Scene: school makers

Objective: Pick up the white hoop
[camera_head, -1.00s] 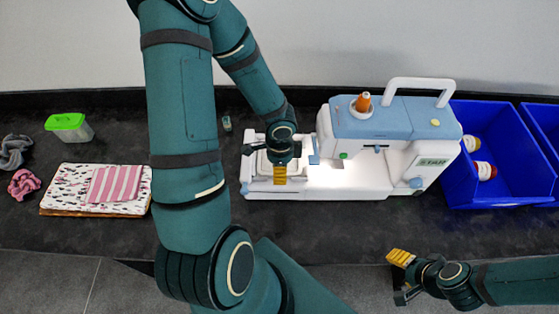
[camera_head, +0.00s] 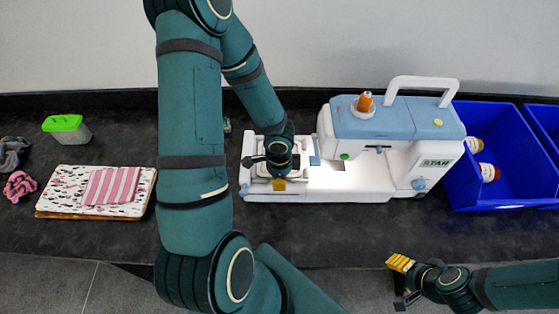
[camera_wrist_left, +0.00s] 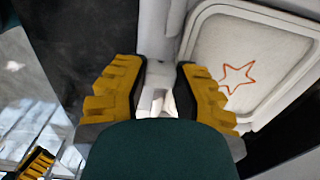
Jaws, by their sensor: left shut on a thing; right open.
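The white hoop (camera_wrist_left: 200,42) is a rounded rectangular frame around pale cloth with a red star outline. It shows at the right of the left wrist view and partly in the head view (camera_head: 258,187), on the left end of the white and blue sewing machine (camera_head: 395,120). My left gripper (camera_head: 279,184) covers part of it from above. In the left wrist view my left gripper (camera_wrist_left: 160,92) is shut on a small white part at the hoop's side. My right gripper (camera_head: 400,280) is open and empty at the table's front edge.
Blue bins (camera_head: 490,195) with spools stand right of the machine. Folded cloths (camera_head: 60,199), a green-lidded box (camera_head: 66,130) and scrunchies (camera_head: 18,186) lie at the left. The dark table (camera_head: 340,235) is clear in front of the machine.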

